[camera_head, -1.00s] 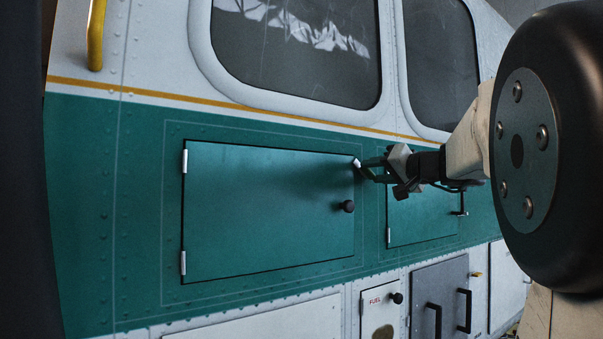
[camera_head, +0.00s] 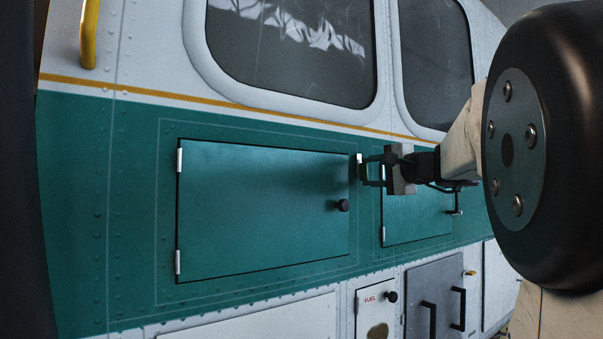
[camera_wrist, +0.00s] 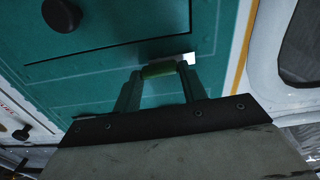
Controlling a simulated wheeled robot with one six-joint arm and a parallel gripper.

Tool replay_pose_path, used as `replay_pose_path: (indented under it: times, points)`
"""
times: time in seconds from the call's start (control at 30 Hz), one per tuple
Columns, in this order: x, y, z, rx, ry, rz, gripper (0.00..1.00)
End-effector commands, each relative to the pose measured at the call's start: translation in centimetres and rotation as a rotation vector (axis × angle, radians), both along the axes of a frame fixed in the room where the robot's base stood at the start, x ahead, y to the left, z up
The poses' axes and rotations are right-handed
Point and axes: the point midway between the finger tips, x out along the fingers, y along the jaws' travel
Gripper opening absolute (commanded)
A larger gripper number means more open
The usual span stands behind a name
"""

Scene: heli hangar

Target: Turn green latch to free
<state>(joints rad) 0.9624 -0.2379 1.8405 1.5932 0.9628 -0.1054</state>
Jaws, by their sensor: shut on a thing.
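The green latch (camera_wrist: 159,70) sits at the upper right corner of the large green hatch door (camera_head: 265,210). In the wrist view my gripper (camera_wrist: 158,72) is shut on it, one finger on each side of its short green grip. A pale metal tab (camera_wrist: 181,59) beside the grip lies by the door's edge. In the head view this tab (camera_head: 359,158) looks upright, just outside the door's right edge. My gripper (camera_head: 363,170) reaches it from the right and hides most of the latch. The door looks closed.
A black round knob (camera_head: 342,205) is on the hatch door below the latch, and hinges are on its left. A smaller green door (camera_head: 415,220) is behind my gripper to the right. A fuel panel (camera_head: 371,310) and a grey panel (camera_head: 436,290) are below.

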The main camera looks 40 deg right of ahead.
Motion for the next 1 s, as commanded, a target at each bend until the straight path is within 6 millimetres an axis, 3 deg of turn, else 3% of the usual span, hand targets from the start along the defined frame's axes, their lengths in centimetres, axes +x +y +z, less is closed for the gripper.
replay_pose_path:
  times: [0.73, 0.77, 0.8, 1.0]
  points:
    - [0.00, -0.03, -0.13, 0.083, 0.002, 0.000, 0.19]
    - [0.00, -0.03, -0.13, 0.083, 0.002, 0.000, 0.50]
    - [0.00, -0.03, -0.13, 0.083, 0.001, 0.000, 0.61]
    - [0.00, -0.02, -0.08, 0.082, 0.001, 0.000, 0.64]
